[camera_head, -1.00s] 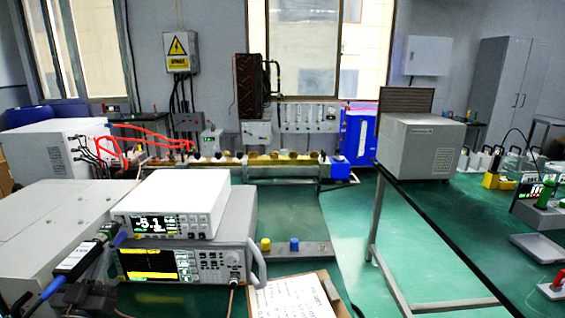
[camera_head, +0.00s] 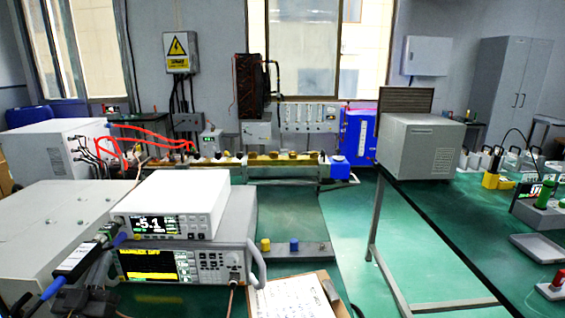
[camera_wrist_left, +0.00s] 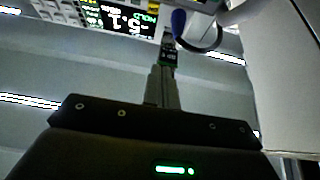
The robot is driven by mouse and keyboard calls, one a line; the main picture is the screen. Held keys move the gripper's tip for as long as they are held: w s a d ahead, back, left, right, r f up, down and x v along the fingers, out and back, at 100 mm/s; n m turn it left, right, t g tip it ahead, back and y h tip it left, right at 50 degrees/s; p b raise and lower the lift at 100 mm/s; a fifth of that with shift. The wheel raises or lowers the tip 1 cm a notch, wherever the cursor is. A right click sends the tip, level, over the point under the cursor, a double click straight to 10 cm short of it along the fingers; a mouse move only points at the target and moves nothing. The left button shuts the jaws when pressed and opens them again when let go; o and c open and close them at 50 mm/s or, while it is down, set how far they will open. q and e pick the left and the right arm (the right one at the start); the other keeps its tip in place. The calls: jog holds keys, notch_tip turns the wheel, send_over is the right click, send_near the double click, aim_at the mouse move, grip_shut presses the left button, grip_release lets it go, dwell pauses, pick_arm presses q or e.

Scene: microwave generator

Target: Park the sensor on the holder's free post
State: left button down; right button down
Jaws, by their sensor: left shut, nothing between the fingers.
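The sensor (camera_head: 75,262) looks like a slim black body with a pale label and blue ends, at the left beside the stacked instruments (camera_head: 190,235). Its dark green end (camera_head: 108,231) is close to the upper instrument's front. My left gripper (camera_head: 104,256) is beside it at the lower left. In the left wrist view its fingers (camera_wrist_left: 163,85) are together and empty, with a small black-and-green part (camera_wrist_left: 168,56) and a blue part (camera_wrist_left: 180,24) beyond the tips. The likely holder is a grey bar (camera_head: 312,250) with a yellow post (camera_head: 265,244) and a blue post (camera_head: 294,244). My right gripper is out of view.
A clipboard with paper (camera_head: 292,298) lies in front of the bar. A large pale cabinet (camera_head: 50,215) stands at the left. A dark rail (camera_head: 430,240) runs along the right.

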pick_arm(q)
jog(key=s+p, duration=0.1)
jog(key=s, duration=0.3)
jog(key=shift+s+r+p, duration=0.1)
jog(key=shift+s+p, duration=0.15)
jog(key=shift+p, duration=0.05)
jog(key=shift+s, duration=0.55)
jog(key=shift+w+d+f, duration=0.1)
jog(key=shift+f, duration=0.1)
